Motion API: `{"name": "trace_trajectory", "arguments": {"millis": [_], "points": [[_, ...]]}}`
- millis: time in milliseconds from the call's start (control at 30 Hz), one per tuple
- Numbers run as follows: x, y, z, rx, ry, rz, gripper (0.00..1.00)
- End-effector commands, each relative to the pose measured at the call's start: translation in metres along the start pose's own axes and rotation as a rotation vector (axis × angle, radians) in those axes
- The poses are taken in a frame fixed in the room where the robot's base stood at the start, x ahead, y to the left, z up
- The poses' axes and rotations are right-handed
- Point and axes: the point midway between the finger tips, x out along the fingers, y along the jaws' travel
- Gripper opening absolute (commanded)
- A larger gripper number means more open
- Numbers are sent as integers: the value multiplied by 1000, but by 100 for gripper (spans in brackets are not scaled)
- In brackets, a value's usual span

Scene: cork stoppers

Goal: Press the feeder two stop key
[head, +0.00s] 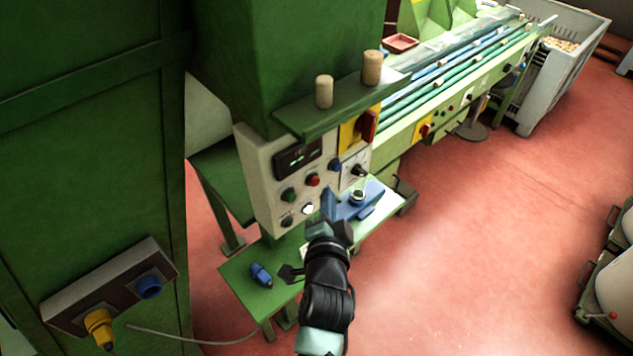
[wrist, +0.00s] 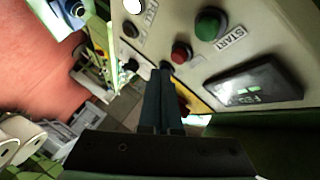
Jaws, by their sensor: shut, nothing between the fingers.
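The control panel (head: 262,180) is a pale upright face with a dark display (head: 297,158). Below the display are a green key (head: 289,195), a red key (head: 313,180) and a blue key (head: 334,165). A lower row holds a dark key (head: 287,221) and a white key (head: 308,209). In the wrist view the green key (wrist: 211,23) is labelled START and the red key (wrist: 181,51) is beside it; the red key's label is unclear. My gripper (head: 328,198) is shut and empty in front of the panel's lower right. Its fingertips (wrist: 163,72) appear close to the red key; contact cannot be told.
A selector knob (head: 358,171) and a red-and-yellow switch (head: 367,126) are at the panel's right. Two corks stand on the green shelf (head: 330,112) above. Red floor at right is open.

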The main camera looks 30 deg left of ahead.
Motion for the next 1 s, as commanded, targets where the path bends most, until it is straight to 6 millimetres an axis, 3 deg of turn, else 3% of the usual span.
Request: {"name": "trace_trajectory", "arguments": {"millis": [433, 1000], "points": [[-28, 23, -20, 0, 1, 1, 0], [-30, 22, -22, -1, 0, 0, 0]]}}
